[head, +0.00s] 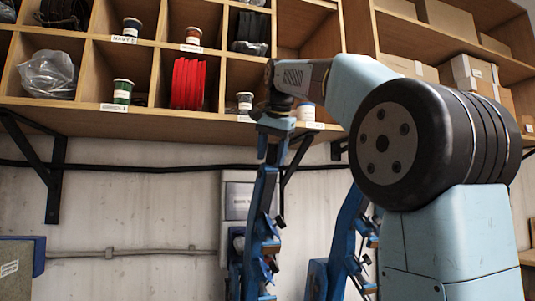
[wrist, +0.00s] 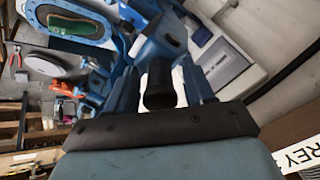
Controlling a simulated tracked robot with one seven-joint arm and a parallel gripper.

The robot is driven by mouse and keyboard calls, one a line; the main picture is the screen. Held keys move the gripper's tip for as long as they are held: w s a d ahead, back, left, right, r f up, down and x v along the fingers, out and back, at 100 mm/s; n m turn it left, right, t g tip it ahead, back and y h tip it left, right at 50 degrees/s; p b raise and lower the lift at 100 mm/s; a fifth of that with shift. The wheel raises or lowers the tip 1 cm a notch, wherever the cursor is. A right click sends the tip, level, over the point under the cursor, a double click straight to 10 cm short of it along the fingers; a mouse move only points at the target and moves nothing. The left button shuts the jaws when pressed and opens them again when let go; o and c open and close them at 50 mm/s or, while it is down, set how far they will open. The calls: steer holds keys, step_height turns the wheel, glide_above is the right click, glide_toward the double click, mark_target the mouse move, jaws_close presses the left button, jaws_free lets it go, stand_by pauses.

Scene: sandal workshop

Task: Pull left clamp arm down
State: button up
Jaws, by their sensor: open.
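The left clamp arm (head: 262,205) is a tall blue lever that stands steeply upright in the head view. The right clamp arm (head: 345,245) is a similar blue lever, leaning beside it, partly behind my arm. My gripper (head: 273,148) points down at the top of the left clamp arm. In the wrist view my open gripper (wrist: 160,82) has a blue finger on each side of a black rounded grip (wrist: 160,92), which seems to be the lever's top end. Whether the fingers touch it cannot be told. The lower parts of the lever are mostly hidden in the wrist view.
Wooden cubby shelves (head: 150,118) with labelled thread spools overhang close above and left of my gripper. A grey wall box (head: 237,203) is behind the left lever.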

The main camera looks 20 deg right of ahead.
steer(key=shift+c, duration=0.5)
jaws_close()
